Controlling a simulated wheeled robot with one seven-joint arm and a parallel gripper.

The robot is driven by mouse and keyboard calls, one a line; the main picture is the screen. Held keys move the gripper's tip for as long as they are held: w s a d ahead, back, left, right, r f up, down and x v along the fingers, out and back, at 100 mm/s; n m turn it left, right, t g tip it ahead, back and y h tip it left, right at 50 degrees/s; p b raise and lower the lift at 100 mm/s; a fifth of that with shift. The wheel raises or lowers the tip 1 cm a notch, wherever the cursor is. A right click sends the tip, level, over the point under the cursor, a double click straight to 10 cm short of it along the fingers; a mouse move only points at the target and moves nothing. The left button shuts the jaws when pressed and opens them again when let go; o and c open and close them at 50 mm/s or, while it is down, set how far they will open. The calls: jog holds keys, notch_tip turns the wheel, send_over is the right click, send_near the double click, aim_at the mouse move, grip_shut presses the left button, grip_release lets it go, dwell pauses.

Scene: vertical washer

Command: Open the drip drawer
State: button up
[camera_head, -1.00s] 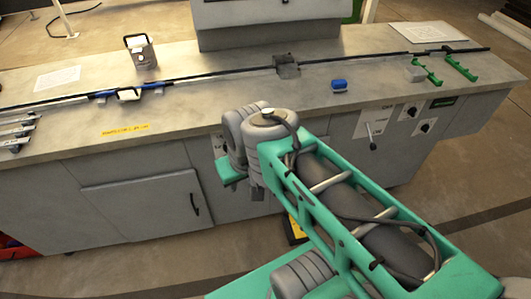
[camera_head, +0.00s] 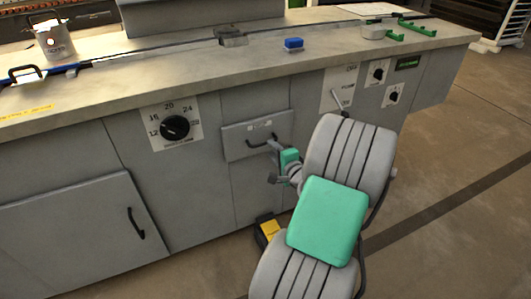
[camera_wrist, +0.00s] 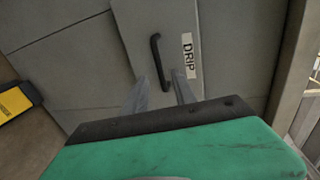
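The drip drawer (camera_head: 234,142) is a small grey panel in the cabinet front, and it looks closed. Its front also shows in the wrist view (camera_wrist: 181,20), with a white "DRIP" label and a dark bar handle (camera_wrist: 156,55). In the head view the handle (camera_head: 257,144) is partly covered by my gripper (camera_head: 273,147). In the wrist view my gripper (camera_wrist: 160,82) is open, with one finger on each side of the handle's lower end in the picture. I cannot tell whether a finger touches the handle.
A dial (camera_head: 175,128) and a cabinet door (camera_head: 80,225) are left of the drawer. A lever (camera_head: 338,98) and small knobs are to its right. A black and yellow object (camera_head: 268,228) is at the cabinet's foot. The worktop (camera_head: 190,68) overhangs above. Open floor lies right.

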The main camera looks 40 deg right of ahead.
jog(key=b+x, duration=0.1)
jog(key=x, duration=0.5)
jog(key=shift+w, duration=0.1)
jog(key=shift+c, duration=0.5)
grip_shut()
dwell(0.6)
